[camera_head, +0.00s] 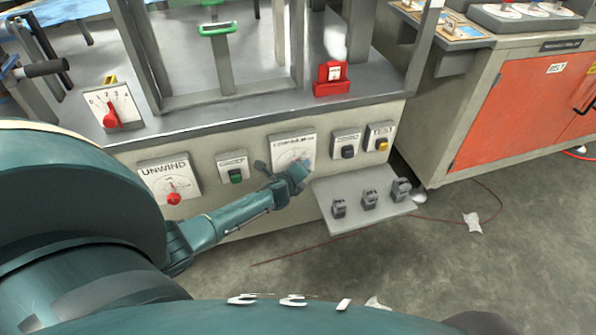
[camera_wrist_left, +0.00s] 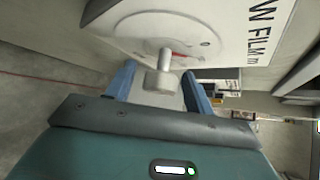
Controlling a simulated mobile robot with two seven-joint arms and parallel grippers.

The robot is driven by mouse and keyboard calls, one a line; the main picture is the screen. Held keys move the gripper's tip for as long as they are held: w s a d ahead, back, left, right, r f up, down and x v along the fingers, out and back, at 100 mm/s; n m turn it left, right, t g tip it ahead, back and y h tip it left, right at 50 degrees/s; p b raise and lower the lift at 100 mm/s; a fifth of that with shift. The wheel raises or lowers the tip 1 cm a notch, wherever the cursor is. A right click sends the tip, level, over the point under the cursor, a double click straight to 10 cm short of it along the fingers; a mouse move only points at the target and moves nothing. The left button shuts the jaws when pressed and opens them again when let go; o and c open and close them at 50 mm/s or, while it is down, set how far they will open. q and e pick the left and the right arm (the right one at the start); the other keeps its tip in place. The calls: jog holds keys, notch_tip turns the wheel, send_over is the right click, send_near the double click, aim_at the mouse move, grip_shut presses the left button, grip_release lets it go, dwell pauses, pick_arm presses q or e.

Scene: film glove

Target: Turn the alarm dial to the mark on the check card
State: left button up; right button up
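The alarm dial is on a white plate lettered "LOW FILM" (camera_head: 293,146) on the machine's front panel. In the left wrist view its pale knob (camera_wrist_left: 160,80) stands out from the dial face (camera_wrist_left: 165,35), with a red line at its base. My left gripper (camera_head: 300,170) is at this plate and partly covers it. In the left wrist view its blue fingers (camera_wrist_left: 158,88) are apart, one on each side of the knob, with gaps showing. A small white card (camera_head: 335,72) stands in a red holder (camera_head: 331,88) on the ledge above; its mark is too small to read.
An "UNWIND" plate with a red knob (camera_head: 173,198), a green switch (camera_head: 235,176), a black switch (camera_head: 348,151) and a yellow button (camera_head: 381,144) flank the dial. A shelf with grey pedals (camera_head: 370,197) juts out below right. A numbered scale with a red pointer (camera_head: 111,117) stands left.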

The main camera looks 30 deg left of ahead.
pick_arm(q)
jog(key=p+v, duration=0.5)
jog(key=v, duration=0.8)
pick_arm(e)
jog(key=r, duration=0.1)
jog(key=r+m, duration=0.1)
jog(key=r, duration=0.1)
jog(key=shift+s+d+r+m, duration=0.1)
jog(key=shift+d+r+m, duration=0.2)
jog(key=shift+d, duration=0.05)
pick_arm(q)
jog(key=shift+s, duration=0.1)
pick_arm(e)
jog(key=shift+s, duration=0.1)
